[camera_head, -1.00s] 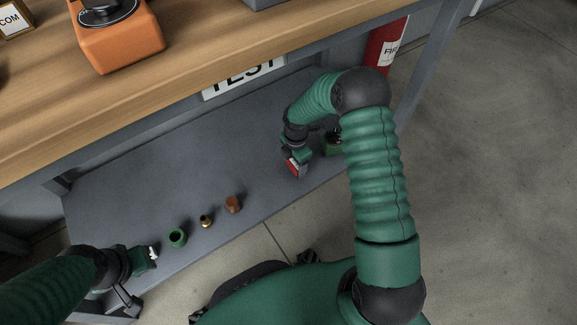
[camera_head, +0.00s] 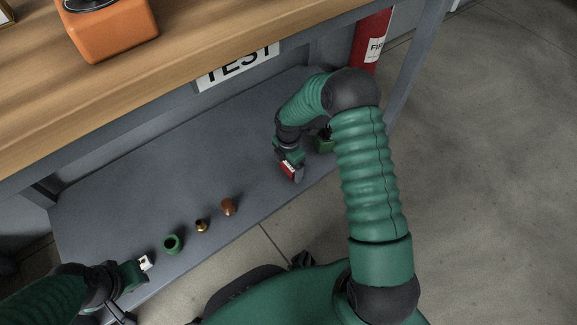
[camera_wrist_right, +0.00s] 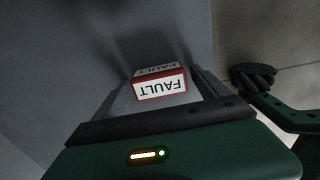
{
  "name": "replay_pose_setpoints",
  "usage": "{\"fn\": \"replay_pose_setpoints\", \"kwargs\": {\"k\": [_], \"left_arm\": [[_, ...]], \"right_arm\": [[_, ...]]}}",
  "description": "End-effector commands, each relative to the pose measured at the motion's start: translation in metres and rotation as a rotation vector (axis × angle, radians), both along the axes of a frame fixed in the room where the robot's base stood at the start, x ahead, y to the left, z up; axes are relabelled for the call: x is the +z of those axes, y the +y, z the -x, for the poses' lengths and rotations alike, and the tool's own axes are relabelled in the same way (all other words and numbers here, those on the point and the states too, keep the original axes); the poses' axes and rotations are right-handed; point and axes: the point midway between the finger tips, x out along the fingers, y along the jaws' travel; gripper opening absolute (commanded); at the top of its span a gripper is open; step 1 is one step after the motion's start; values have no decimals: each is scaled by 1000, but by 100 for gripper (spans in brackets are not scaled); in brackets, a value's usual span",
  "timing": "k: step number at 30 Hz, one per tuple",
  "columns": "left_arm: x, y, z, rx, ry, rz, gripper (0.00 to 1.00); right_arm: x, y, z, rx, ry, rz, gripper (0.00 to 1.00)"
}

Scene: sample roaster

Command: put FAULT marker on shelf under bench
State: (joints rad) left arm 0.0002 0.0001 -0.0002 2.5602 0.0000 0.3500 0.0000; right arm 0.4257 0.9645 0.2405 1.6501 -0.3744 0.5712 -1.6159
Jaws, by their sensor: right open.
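The FAULT marker (camera_head: 288,170) is a small red block with white lettered faces. It is at the right end of the grey shelf (camera_head: 135,180) under the bench. In the right wrist view the marker (camera_wrist_right: 159,84) shows its FAULT label between the fingers. My right gripper (camera_head: 291,173) is open around it, low over the shelf; the marker's underside is hidden, so I cannot tell if it touches the shelf. My left gripper (camera_head: 143,266) is at the shelf's front left, beside a small white piece (camera_head: 146,262); its jaw state is unclear.
On the shelf's front part stand a green ring-like cup (camera_head: 172,244), a small brass piece (camera_head: 201,225) and a brown piece (camera_head: 228,207). A TEST sign (camera_head: 238,68) hangs at the bench edge (camera_head: 180,88). A red extinguisher (camera_head: 371,42) stands behind, right.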

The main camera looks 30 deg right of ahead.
Motion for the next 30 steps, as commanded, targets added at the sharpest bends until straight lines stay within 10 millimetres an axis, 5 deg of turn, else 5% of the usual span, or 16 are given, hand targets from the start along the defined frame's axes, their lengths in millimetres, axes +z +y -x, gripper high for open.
{"fn": "replay_pose_setpoints", "kwargs": {"k": [10,30], "left_arm": [[52,0,0,0,-1,0,25],[52,0,0,0,0,0,25]], "right_arm": [[71,0,-1,-1,-2,1,85],[73,0,0,0,0,0,85]]}}
